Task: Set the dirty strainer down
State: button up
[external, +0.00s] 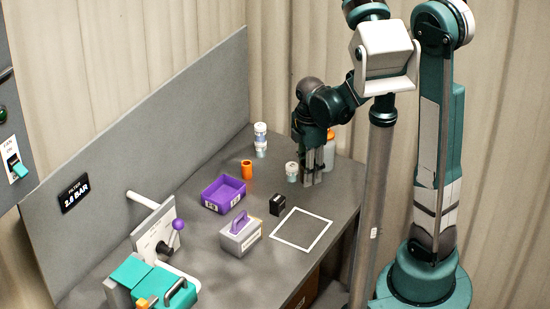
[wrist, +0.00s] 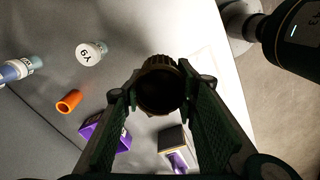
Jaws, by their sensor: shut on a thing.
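My gripper (wrist: 160,88) is shut on a dark brown, ribbed, round thing (wrist: 160,64), which I take to be the dirty strainer. In the wrist view its dark, hollow-looking end faces the camera between the two fingers. In the external view my gripper (external: 312,181) points down near the right side of the grey bench (external: 205,250), behind the white square outline (external: 302,229). The strainer cannot be made out there, and I cannot tell whether it touches the bench.
A white-lidded jar (external: 291,171) and an orange-capped bottle (external: 329,152) stand close to my gripper. An orange cylinder (external: 247,169), purple bin (external: 223,195), small black box (external: 277,205) and purple-handled grey box (external: 240,235) stand left. The white square is empty.

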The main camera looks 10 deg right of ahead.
jog(key=s+a+n, duration=0.1)
jog(key=s+a, duration=0.4)
jog(key=s, duration=0.5)
jog(key=shift+s+n, duration=0.3)
jog(key=shift+f+b, duration=0.7)
jog(key=shift+f, duration=2.2)
jog(key=shift+f+b, duration=0.4)
jog(key=shift+f, duration=1.7)
jog(key=shift+f, duration=0.1)
jog(key=o, duration=0.9)
